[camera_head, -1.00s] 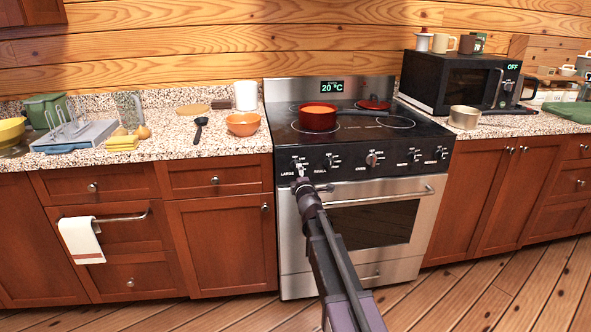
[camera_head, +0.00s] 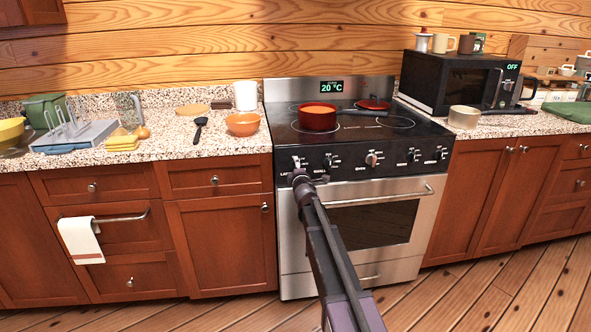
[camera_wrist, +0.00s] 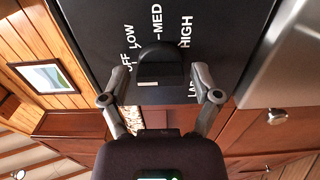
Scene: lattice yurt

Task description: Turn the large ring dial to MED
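The large ring dial is the leftmost knob on the stove's black front panel (camera_head: 345,161); my gripper (camera_head: 298,173) mostly hides it in the head view. In the wrist view the dark dial (camera_wrist: 160,66) sits in the upper middle, with white OFF, LOW, MED and HIGH marks around its far side. My gripper (camera_wrist: 161,78) is open, with one finger on each side of the dial and a visible gap to both. A short pale mark shows at the dial's lower edge; I cannot tell for sure which setting it points to.
More knobs, including the oven knob (camera_head: 373,158), sit to the right on the panel. The oven handle (camera_head: 375,197) runs below. A red pot (camera_head: 317,117) stands on the cooktop. Counters flank the stove; the floor in front is clear.

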